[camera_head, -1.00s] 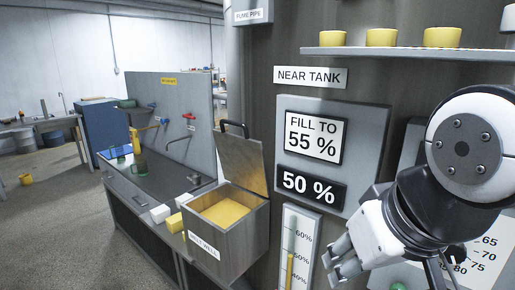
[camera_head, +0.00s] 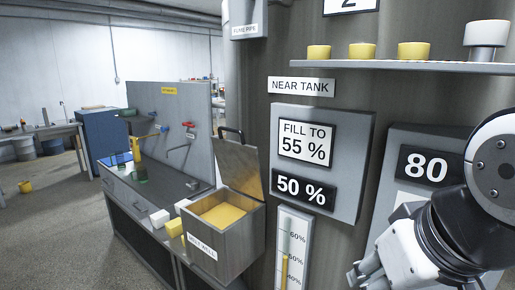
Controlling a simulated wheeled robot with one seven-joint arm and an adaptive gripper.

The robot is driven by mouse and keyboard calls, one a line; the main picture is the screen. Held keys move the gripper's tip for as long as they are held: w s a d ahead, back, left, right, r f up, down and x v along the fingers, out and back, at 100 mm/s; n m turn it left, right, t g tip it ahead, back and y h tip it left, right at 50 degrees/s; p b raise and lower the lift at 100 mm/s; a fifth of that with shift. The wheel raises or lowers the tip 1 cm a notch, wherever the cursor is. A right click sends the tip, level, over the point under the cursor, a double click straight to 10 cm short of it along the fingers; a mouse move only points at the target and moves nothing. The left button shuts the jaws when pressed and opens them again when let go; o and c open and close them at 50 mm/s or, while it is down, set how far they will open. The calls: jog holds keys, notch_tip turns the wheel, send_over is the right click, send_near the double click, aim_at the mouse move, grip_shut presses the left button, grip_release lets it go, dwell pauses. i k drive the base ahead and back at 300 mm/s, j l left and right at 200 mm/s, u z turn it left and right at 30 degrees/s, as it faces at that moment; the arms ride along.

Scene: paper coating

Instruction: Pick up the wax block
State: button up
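A yellow block (camera_head: 175,228) sits on the near edge of the grey bench, left of the open metal melt well (camera_head: 228,243). A white block (camera_head: 160,218) lies just behind and to the left of it, and another pale block (camera_head: 183,205) is farther back. None of them carries a readable label, so I cannot tell for certain which is wax. My gripper (camera_head: 357,277) is at the lower right, in front of the tank panels and well apart from the blocks. Its fingers point left, and their opening is unclear.
The melt well has its lid raised and yellow material inside. A shelf (camera_head: 400,66) holds yellow cups and a white one. The bench (camera_head: 150,196) carries a yellow tap (camera_head: 136,148) and a green item. Panels read "FILL TO 55 %" and "50 %". Open floor lies left.

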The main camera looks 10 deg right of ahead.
aim_at(159, 219)
jog(key=k+j, duration=0.1)
jog(key=j, duration=0.6)
jog(key=k+j, duration=0.1)
jog(key=j, duration=1.3)
jog(key=k, duration=0.05)
